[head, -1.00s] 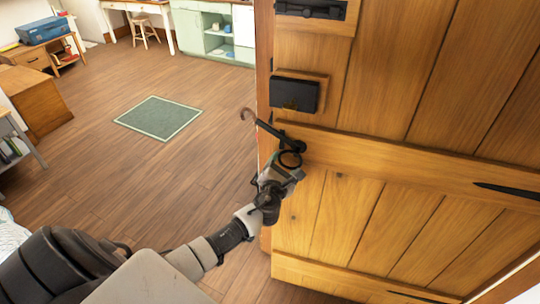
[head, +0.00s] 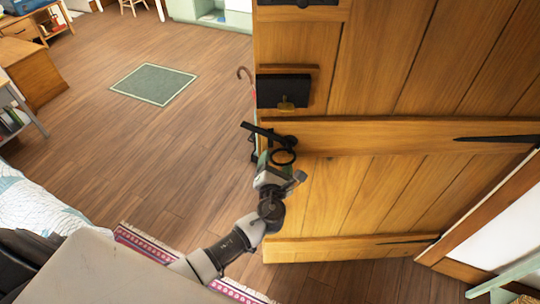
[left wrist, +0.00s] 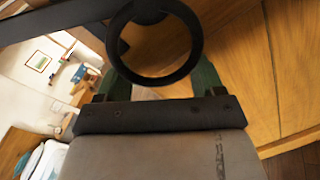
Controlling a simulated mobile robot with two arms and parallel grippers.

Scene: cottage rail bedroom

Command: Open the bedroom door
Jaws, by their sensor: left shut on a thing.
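The wooden plank door (head: 345,90) fills the right half of the head view. It stands ajar, with the room visible past its free edge on the left. A black ring handle (head: 294,158) sits near that edge, below a black box lock (head: 284,91). My left gripper (head: 270,165) is at the ring and shut on it. In the left wrist view the ring (left wrist: 155,81) lies across the green fingers of my left gripper (left wrist: 160,88), with the door boards (left wrist: 240,90) behind. The exact contact is partly hidden. My right gripper is not in view.
The door frame (head: 490,215) and a pale wall are at lower right. A green mat (head: 153,84) lies on open wooden floor. A bed (head: 38,200) and a pink-edged rug (head: 150,248) are at lower left.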

